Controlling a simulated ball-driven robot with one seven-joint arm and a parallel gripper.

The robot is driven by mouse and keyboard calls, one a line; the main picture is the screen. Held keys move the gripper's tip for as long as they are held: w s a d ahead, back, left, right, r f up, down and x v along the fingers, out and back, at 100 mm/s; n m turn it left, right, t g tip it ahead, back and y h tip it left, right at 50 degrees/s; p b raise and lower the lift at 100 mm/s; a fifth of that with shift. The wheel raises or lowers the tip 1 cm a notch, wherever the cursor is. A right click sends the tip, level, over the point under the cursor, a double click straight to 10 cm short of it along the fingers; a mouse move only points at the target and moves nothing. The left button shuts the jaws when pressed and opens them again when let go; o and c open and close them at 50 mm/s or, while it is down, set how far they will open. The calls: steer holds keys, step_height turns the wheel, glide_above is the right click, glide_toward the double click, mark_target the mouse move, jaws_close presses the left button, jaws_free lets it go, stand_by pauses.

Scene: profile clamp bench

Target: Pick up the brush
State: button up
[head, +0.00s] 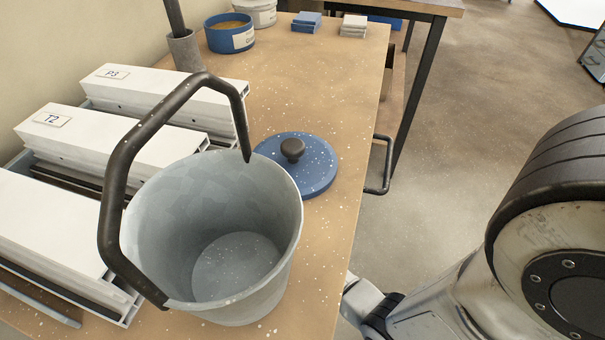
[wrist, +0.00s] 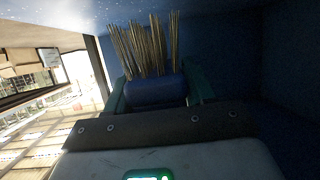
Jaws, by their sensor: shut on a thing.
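The brush (wrist: 155,90) shows in the wrist view, with a blue body and a row of stiff tan bristles pointing up in the picture. My gripper (wrist: 156,94) is shut on its blue body, with one dark green finger on each side. Dark blue surfaces lie close behind the brush and to its right. Whether the brush touches them cannot be told. The brush and my gripper do not show in the head view.
In the head view, a grey bucket (head: 238,265) with a black handle stands on the bench (head: 335,110). A blue lid (head: 315,172) lies beside it. A blue tub (head: 228,34) stands at the back.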

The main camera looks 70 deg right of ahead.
steer(key=s+d, duration=0.2)
steer(key=s, duration=1.5)
steer(key=shift+s+f+p, duration=0.25)
steer(key=shift+s+p, duration=0.05)
